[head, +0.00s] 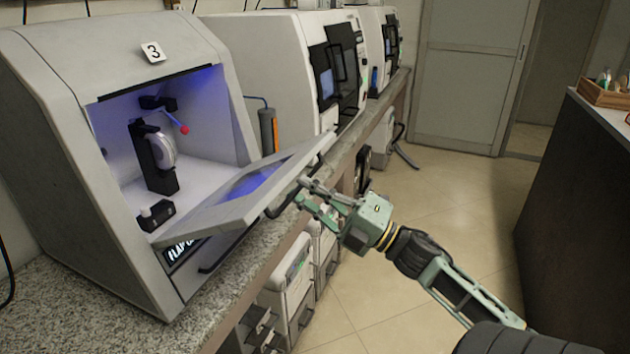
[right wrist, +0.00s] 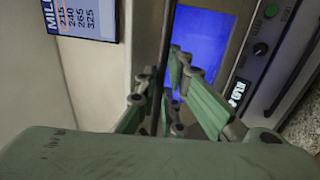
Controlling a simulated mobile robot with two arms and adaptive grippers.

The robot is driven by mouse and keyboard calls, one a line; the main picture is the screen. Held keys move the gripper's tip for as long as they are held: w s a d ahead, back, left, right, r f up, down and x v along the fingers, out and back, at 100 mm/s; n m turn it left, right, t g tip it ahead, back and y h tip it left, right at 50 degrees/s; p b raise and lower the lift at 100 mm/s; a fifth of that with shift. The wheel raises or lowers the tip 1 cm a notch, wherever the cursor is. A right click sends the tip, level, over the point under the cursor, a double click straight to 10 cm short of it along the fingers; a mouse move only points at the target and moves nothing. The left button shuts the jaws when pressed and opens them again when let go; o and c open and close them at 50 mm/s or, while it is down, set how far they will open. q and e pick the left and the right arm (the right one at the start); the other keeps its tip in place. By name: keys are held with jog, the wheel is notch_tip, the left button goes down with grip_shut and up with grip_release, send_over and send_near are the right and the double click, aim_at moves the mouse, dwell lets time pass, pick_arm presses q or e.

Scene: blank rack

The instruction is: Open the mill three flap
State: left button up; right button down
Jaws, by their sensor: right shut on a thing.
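Mill three (head: 50,110) is the white machine at the left of the head view, with a card marked 3 (head: 153,52). Its flap (head: 222,213) is swung down and outward from the front, sloping toward me, and the blue-lit chamber (head: 205,125) is exposed. My right gripper (head: 306,194) is at the flap's outer edge, shut on the dark flap handle (head: 277,206). In the right wrist view its fingers (right wrist: 160,88) reach forward beside the blue-lit window; the grip itself is partly hidden there. My left gripper is not in view.
Inside the chamber are a black mount with a round disc (head: 158,152) and a red-tipped lever (head: 183,129). More white machines (head: 270,50) line the speckled worktop (head: 90,295). A dark counter (head: 575,220) stands at right. The tiled floor (head: 430,200) between is clear.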

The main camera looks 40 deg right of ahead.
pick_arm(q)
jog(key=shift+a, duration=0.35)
pick_arm(e)
jog(key=shift+w+f, duration=0.1)
jog(key=shift+f, duration=0.25)
jog(key=c, duration=2.3)
grip_release()
jog(key=shift+a, duration=0.1)
jog(key=o, duration=0.4)
jog(key=shift+w+a+f, duration=0.1)
jog(key=shift+w+a, duration=0.15)
jog(key=shift+w, duration=0.35)
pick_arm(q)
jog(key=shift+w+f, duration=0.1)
pick_arm(e)
jog(key=shift+s, duration=0.1)
jog(key=shift+s+d, duration=0.15)
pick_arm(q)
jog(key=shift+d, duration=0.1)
pick_arm(e)
jog(key=v, duration=1.1)
jog(key=shift+s+d, duration=0.15)
jog(key=shift+s, duration=0.25)
